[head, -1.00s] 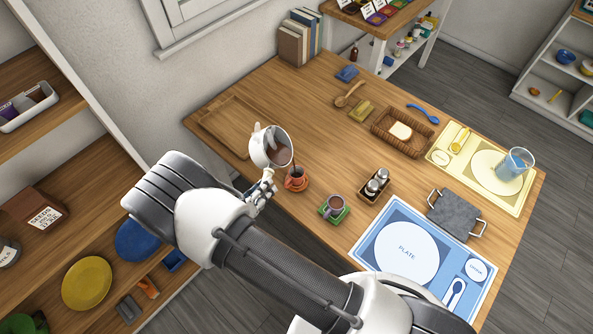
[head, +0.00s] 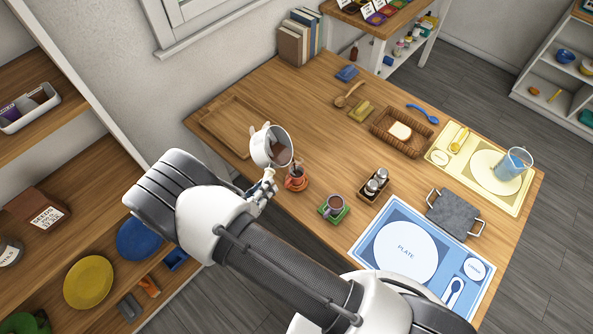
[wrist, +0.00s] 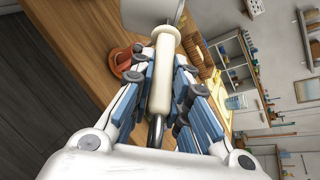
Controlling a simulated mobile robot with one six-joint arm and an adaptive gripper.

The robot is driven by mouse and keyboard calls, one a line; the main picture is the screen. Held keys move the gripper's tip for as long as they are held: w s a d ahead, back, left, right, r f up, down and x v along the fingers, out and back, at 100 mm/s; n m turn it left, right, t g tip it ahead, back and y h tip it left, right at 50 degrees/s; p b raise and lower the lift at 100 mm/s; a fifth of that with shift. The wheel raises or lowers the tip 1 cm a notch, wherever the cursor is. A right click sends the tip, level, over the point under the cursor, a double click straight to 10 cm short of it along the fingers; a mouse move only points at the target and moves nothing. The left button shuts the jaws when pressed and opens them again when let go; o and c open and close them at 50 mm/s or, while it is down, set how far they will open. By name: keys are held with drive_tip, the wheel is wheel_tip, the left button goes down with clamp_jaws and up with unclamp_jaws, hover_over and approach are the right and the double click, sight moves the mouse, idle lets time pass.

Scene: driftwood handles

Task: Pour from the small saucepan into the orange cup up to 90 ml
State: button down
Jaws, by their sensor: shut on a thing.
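The small saucepan (head: 262,146) is white outside, with brown liquid low inside it. It is tilted steeply over the orange cup (head: 297,183), its rim just above the cup. Dark liquid shows in the cup; its level is hard to tell. The cup stands on an orange saucer on the table. My gripper (head: 266,186) is shut on the saucepan's handle, beside the cup. In the wrist view the cream handle (wrist: 164,75) lies between the fingers, the pan's underside (wrist: 150,12) is at the top and the orange cup (wrist: 124,62) is left of the handle.
A wooden tray (head: 212,125) lies to the left. The wood between tray and bread basket (head: 383,138) is mostly clear.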

drive_tip(key=shift+d+r+m+y+p, duration=0.3)
drive_tip(key=shift+m+p, duration=0.1)
drive_tip(key=shift+p, duration=0.5)
idle(1.0)
